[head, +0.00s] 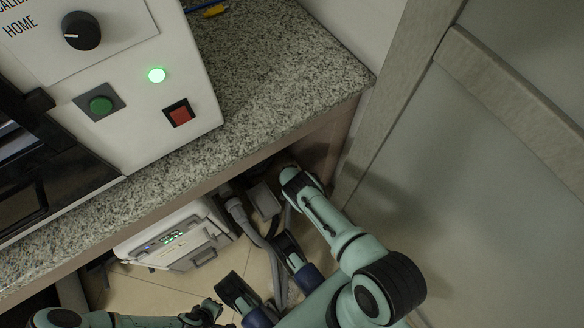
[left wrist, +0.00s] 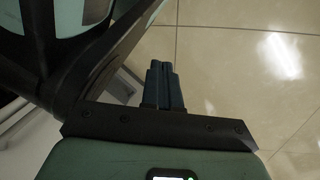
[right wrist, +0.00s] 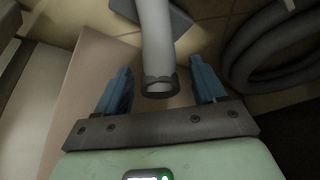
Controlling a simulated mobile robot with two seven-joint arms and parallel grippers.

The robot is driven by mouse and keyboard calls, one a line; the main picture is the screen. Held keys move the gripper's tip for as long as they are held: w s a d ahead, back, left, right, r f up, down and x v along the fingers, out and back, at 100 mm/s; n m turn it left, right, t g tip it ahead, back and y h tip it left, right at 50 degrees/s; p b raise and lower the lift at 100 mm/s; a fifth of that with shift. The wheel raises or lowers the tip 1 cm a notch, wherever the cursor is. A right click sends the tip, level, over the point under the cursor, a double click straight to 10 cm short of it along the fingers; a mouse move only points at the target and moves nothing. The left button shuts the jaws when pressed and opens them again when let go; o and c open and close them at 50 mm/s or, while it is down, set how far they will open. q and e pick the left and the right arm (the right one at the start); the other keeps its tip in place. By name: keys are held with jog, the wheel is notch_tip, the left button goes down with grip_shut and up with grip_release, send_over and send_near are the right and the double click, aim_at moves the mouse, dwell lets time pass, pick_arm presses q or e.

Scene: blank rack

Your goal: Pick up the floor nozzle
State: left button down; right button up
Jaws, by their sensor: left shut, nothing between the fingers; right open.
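The floor nozzle shows in the right wrist view as a light grey tube (right wrist: 157,45) with a dark collar at its open end, leading to a dark grey flat head (right wrist: 178,16) at the top. My right gripper (right wrist: 161,68) is open, with one blue finger on each side of the tube; I cannot tell whether either touches it. In the head view a dark grey flat piece (head: 263,201), likely the nozzle head, lies under the counter, near my right arm. My left gripper (left wrist: 161,68) is shut and empty above the tiled floor.
A white unit (head: 175,240) with a green display stands under the granite counter (head: 275,60). A grey hose (head: 262,243) runs beside it, and a coiled dark hose (right wrist: 262,50) lies right of the nozzle. A panelled wall (head: 480,170) borders the right side.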

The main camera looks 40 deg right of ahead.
jog(key=shift+w+d+f+b, duration=0.15)
jog(key=shift+d+f+b, duration=0.15)
jog(key=shift+f, duration=0.3)
grip_shut()
pick_arm(q)
jog(key=shift+s+a+f+g, duration=0.1)
jog(key=shift+s+f+g, duration=0.25)
jog(key=shift+s, duration=0.3)
jog(key=shift+s+a+f+g, duration=0.15)
jog(key=shift+s+f, duration=0.25)
jog(key=shift+s, duration=0.2)
jog(key=shift+w+d+r, duration=0.1)
pick_arm(e)
jog(key=shift+r, duration=0.1)
